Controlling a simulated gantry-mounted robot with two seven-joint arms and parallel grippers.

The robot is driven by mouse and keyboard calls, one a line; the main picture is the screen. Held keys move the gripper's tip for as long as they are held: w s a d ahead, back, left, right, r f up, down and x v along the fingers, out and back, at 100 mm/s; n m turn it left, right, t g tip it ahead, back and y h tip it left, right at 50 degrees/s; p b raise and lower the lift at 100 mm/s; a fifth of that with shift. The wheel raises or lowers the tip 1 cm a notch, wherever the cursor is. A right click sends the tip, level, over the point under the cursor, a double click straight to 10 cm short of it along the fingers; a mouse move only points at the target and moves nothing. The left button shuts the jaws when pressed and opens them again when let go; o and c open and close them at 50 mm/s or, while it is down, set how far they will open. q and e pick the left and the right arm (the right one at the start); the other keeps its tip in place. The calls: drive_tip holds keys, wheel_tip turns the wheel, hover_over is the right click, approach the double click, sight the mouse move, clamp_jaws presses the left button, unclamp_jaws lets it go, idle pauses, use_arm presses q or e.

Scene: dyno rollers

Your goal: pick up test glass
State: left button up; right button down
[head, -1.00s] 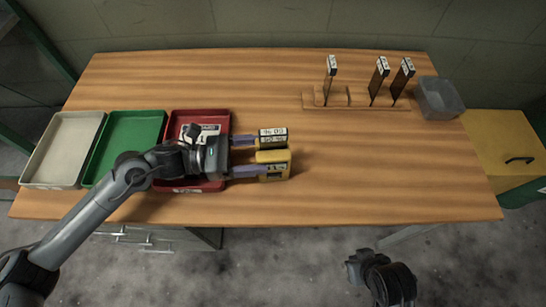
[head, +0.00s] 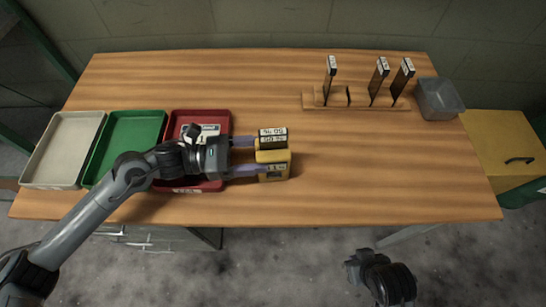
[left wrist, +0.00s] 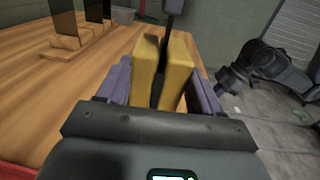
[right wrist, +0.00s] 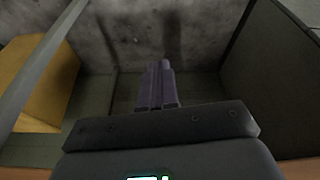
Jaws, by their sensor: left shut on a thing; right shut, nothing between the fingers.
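My left gripper (head: 246,155) has one finger on each side of a two-part yellow block (head: 273,172) and is shut on it. Three dark test glasses (head: 331,75) with white labels stand upright in a wooden rack (head: 357,108) at the back right. My right gripper (right wrist: 161,75) is shut and empty, away from the table.
White (head: 58,185), green (head: 120,113) and red (head: 200,113) trays line the table's left side; my left arm crosses the red one. A grey bin (head: 440,100) stands right of the rack. A yellow cabinet (head: 500,135) is beyond. The table's middle and right front are clear.

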drive_tip(key=shift+d, duration=0.1)
drive_tip(key=shift+c, duration=0.6)
unclamp_jaws()
